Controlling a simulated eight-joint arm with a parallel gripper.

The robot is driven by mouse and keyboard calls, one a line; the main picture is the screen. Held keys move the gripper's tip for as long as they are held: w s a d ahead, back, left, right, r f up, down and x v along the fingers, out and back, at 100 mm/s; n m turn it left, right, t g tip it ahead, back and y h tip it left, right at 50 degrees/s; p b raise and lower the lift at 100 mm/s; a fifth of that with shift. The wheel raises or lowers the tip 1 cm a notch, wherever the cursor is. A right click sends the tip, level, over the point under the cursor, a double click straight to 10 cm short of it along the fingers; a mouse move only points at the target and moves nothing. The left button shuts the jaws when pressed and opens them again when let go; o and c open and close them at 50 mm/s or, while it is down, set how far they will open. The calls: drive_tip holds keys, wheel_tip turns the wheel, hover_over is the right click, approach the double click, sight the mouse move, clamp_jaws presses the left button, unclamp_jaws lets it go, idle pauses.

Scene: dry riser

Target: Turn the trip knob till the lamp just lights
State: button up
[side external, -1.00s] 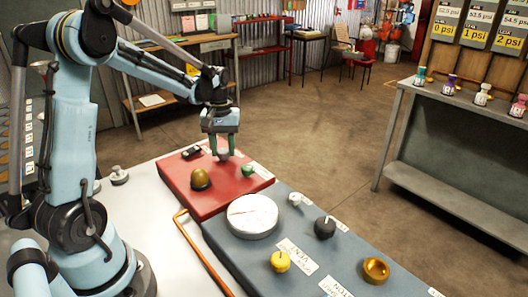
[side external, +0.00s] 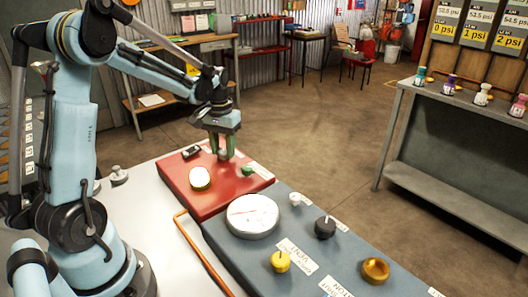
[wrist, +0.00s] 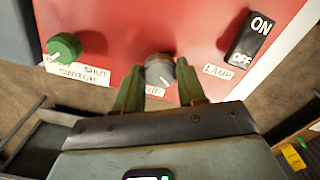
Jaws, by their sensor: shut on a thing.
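The trip knob (wrist: 159,72) is a grey round knob with a white pointer line, on the red panel (wrist: 120,20) above a partly hidden label. My gripper (wrist: 158,88) has its two green fingers on either side of the knob and is shut on it. The lamp (side external: 200,178) on the red panel glows bright cream-white.
A green switch knob (wrist: 64,47) and a black ON/OFF rocker (wrist: 250,38) flank the trip knob. A white dial gauge (side external: 252,216) sits on the blue-grey panel, with yellow (side external: 281,262), black (side external: 325,228) and brass (side external: 375,270) knobs around it.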

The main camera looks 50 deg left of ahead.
sight(223, 150)
drive_tip(key=shift+m, duration=0.7)
drive_tip(key=o, duration=1.1)
drive_tip(key=shift+r, duration=0.1)
wheel_tip(223, 150, up, 12)
drive_tip(key=shift+f, duration=0.1)
